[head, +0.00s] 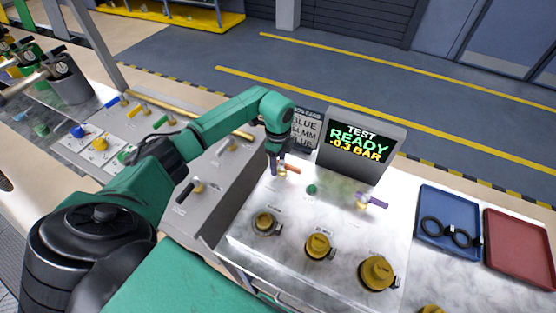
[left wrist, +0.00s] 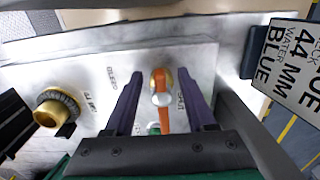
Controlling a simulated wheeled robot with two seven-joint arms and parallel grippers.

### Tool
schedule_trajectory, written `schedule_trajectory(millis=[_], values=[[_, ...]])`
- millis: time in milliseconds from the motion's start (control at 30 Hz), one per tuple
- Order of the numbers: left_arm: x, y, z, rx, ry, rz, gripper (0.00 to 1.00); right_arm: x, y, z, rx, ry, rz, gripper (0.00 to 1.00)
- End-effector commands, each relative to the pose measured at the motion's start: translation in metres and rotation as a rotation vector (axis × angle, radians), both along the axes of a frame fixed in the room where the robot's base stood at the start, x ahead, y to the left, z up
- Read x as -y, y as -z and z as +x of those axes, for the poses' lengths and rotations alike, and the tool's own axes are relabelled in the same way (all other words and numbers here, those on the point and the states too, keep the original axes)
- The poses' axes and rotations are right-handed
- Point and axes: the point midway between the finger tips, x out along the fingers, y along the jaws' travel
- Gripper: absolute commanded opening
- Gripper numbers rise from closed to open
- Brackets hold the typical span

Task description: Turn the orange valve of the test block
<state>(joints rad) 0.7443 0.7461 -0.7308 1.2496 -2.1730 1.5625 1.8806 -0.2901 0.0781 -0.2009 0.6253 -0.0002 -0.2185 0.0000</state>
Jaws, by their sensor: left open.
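The orange valve (head: 291,168) is on the far left part of the test block (head: 330,225). In the left wrist view its orange lever (left wrist: 164,118) runs from a brass body with a pale round cap toward the palm. My left gripper (head: 277,167) is over the valve, pointing down. In the left wrist view my left gripper (left wrist: 160,80) is open, with one dark finger on each side of the lever and a visible gap to both. Height above the lever is hard to judge. My right gripper is not in view.
A purple-handled valve (head: 370,201) and a green knob (head: 312,189) stand close by, before the screen (head: 360,145) reading TEST READY -0.3 BAR. Brass fittings (head: 318,245) line the front. A blue tray (head: 448,205) with black rings and a red tray (head: 520,245) lie right.

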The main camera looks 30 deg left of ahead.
Motion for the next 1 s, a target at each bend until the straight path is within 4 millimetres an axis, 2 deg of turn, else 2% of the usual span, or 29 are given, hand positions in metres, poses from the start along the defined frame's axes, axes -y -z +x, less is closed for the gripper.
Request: schedule_trajectory(millis=[133,167,200,300,1000], values=[[0.0,0.0,0.0,0.0,0.0,0.0,0.56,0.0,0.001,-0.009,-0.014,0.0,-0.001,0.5],[0.0,0.0,0.0,0.0,0.0,0.0,0.48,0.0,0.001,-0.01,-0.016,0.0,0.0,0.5],[0.0,0.0,0.0,0.0,0.0,0.0,0.33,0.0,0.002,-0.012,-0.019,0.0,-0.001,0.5],[0.0,0.0,0.0,0.0,-0.001,0.0,0.0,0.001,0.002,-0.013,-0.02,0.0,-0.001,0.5],[-0.001,0.0,0.002,0.002,0.1,0.0,0.0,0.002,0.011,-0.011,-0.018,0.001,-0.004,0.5]])
